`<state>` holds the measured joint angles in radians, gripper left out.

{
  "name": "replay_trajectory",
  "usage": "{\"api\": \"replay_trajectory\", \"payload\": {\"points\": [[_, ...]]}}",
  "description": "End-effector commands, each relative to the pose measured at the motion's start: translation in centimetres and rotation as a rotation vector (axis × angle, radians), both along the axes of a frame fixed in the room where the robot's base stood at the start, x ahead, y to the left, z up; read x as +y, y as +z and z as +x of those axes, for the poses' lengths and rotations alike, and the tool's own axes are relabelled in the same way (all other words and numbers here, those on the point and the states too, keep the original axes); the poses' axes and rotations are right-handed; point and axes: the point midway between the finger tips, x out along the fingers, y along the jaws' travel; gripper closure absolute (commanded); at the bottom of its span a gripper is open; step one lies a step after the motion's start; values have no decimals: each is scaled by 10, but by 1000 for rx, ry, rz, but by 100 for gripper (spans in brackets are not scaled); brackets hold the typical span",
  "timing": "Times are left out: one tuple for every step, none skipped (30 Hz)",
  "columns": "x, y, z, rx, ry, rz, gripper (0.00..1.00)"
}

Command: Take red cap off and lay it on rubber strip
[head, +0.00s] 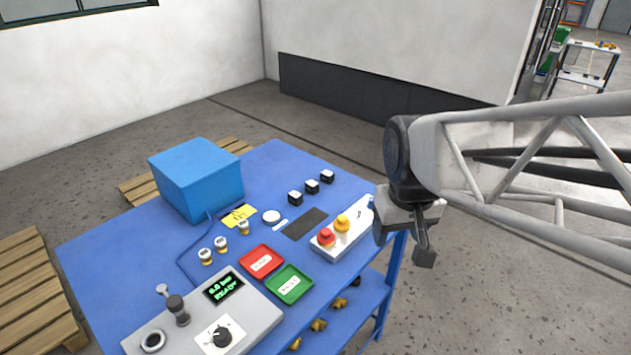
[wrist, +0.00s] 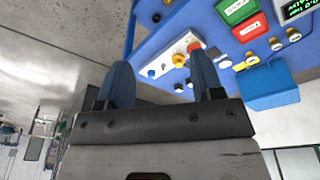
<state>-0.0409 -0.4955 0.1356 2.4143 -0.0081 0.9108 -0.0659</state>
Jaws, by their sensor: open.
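The red cap (head: 326,237) sits at the near left end of a white block (head: 345,235) on the blue table, beside a yellow cap (head: 342,222). In the wrist view the red cap (wrist: 194,47) shows just beyond the right finger's tip. A flat dark strip (head: 305,224), apparently the rubber strip, lies on the table behind and left of the block, with nothing on it. My gripper (head: 404,242) is open and empty, off the table's right edge, to the right of the caps and apart from them. In the wrist view its fingers (wrist: 161,60) are spread.
A red tray (head: 261,261) and a green tray (head: 289,284) lie left of the block. A grey console (head: 205,323) fills the near left, and a blue box (head: 197,178) stands at the back. Small black cubes (head: 312,187) stand behind the strip.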

Motion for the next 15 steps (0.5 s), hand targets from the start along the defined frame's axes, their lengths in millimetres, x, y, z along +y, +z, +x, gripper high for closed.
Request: {"api": "replay_trajectory", "payload": {"points": [[4,-3,12,11,20,-2,39],[6,-5,19,16,31,-3,39],[8,-8,28,23,45,-5,39],[11,-9,35,29,57,-6,39],[13,-11,41,32,68,-8,39],[16,-14,50,40,83,-9,39],[18,-17,57,45,94,-10,39],[21,-19,63,49,106,-11,39],[24,-23,72,55,121,-12,39],[26,-25,78,58,131,-14,39],[29,-28,85,63,142,-15,39],[32,-32,93,71,158,-17,39],[35,-35,100,75,170,-17,39],[38,-39,106,80,181,-19,39],[41,-43,114,86,195,-20,39]]}}
